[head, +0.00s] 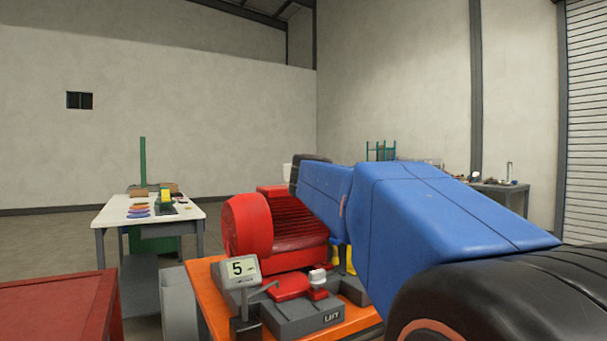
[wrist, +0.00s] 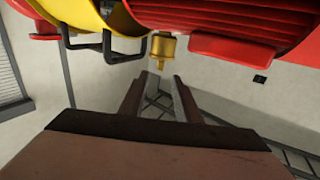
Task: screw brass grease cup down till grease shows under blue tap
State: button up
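The brass grease cup (wrist: 162,47) hangs in the upper middle of the wrist view, beside red machine parts. My gripper (wrist: 162,80) is open, with two dark fingers apart and nothing between them. The fingertips point at the cup and appear just short of it. In the head view my blue arm reaches over the skid, and the gripper and cup cannot be made out there. No blue tap and no grease can be made out in either view.
A finned red motor (head: 285,225) sits on the orange skid base (head: 208,290). Dark bracket loops (wrist: 92,42) and a yellow part (wrist: 70,14) lie left of the cup. A white table (head: 115,212) and red cabinet (head: 55,310) stand left.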

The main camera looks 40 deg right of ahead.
jog(key=v, duration=0.8)
jog(key=shift+s+a, duration=0.2)
jog(key=shift+a, duration=0.05)
dwell(0.5)
